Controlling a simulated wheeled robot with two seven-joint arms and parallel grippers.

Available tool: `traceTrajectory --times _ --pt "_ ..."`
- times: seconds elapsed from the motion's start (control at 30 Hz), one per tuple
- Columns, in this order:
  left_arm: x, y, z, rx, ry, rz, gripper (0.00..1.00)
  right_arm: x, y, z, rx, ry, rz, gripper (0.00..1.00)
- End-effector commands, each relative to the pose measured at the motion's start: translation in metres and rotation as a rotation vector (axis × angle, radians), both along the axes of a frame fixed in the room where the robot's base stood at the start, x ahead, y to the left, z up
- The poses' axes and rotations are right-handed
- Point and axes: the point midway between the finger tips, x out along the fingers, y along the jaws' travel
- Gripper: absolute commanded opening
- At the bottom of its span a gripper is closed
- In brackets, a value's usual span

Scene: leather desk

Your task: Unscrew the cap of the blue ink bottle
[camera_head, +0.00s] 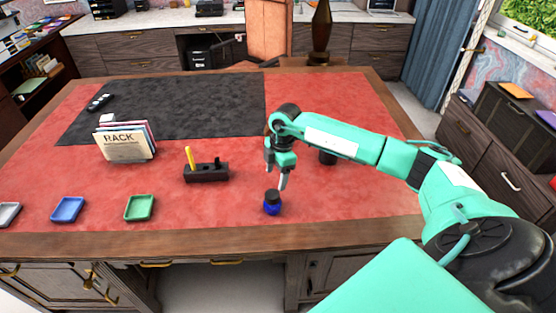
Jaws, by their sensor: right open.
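The blue ink bottle (272,208) stands upright on the red leather desk top near the front edge, right of the middle. Its dark cap (272,195) is on top of it. My right gripper (277,181) points down just above the cap, with its fingers open. I cannot tell whether a fingertip touches the cap. My left gripper is not in view.
A black pen holder (207,173) with a yellow item stands left of the bottle. Further left are a rack of papers (127,145), a green tray (140,207) and a blue tray (68,209). A dark object (327,158) sits partly behind my right arm. The desk front (225,240) is close.

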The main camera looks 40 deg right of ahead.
Motion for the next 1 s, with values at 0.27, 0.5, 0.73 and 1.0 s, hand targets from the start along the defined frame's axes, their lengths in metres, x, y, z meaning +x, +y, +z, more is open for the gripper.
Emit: traceTrajectory --times 0.27,0.5,0.73,1.0 --pt "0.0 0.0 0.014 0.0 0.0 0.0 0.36 0.0 0.009 -0.05 0.001 0.003 0.001 0.67" --pt "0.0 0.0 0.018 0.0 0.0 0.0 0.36 0.001 0.012 -0.074 0.002 0.001 0.0 0.67" --pt "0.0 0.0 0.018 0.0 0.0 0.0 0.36 0.002 0.013 -0.079 0.002 -0.002 0.002 0.67" --pt "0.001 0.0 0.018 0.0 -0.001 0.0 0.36 0.002 0.012 -0.078 0.002 -0.002 0.002 0.37"
